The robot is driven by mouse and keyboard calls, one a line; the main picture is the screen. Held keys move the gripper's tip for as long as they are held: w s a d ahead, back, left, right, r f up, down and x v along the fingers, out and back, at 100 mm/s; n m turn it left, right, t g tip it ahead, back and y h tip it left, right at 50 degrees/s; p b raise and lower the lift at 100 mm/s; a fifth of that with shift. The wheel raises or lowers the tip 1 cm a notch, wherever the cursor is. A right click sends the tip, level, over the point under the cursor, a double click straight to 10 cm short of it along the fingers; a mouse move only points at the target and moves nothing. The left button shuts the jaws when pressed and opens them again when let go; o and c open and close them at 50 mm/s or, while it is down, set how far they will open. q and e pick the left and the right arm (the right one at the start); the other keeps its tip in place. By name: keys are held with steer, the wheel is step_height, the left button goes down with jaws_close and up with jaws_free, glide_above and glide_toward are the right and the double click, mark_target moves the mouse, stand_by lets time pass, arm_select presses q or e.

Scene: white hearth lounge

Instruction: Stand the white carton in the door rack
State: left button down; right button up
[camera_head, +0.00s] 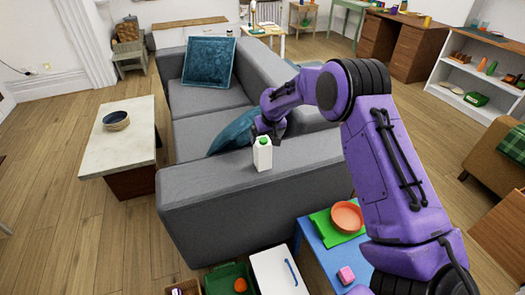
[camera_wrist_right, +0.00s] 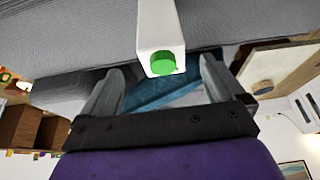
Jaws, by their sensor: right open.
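The white carton (camera_head: 262,157) with a green cap stands upright on the near arm of the grey sofa (camera_head: 215,195). My right gripper (camera_head: 268,131) is just behind and above it in the head view. In the right wrist view, the carton (camera_wrist_right: 158,28) shows cap-end toward me, at the mouth of the open right gripper (camera_wrist_right: 162,68). Gaps show between the carton and both fingers. A white cabinet (camera_head: 272,270) with a blue handle stands at the bottom of the head view. No door rack can be made out. My left gripper is not in view.
A green crate (camera_head: 215,279) sits beside the cabinet. A teal cushion (camera_head: 232,132) lies behind the carton. Wooden floor is clear at left.

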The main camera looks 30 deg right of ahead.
mark_target(262, 145)
steer(key=p+x, duration=0.1)
steer(key=x, duration=0.7)
steer(key=shift+w+a, duration=0.1)
steer(key=shift+w, duration=0.1)
steer(key=shift+s+r, duration=0.1)
steer(key=c, duration=1.6)
steer(key=shift+r, duration=0.1)
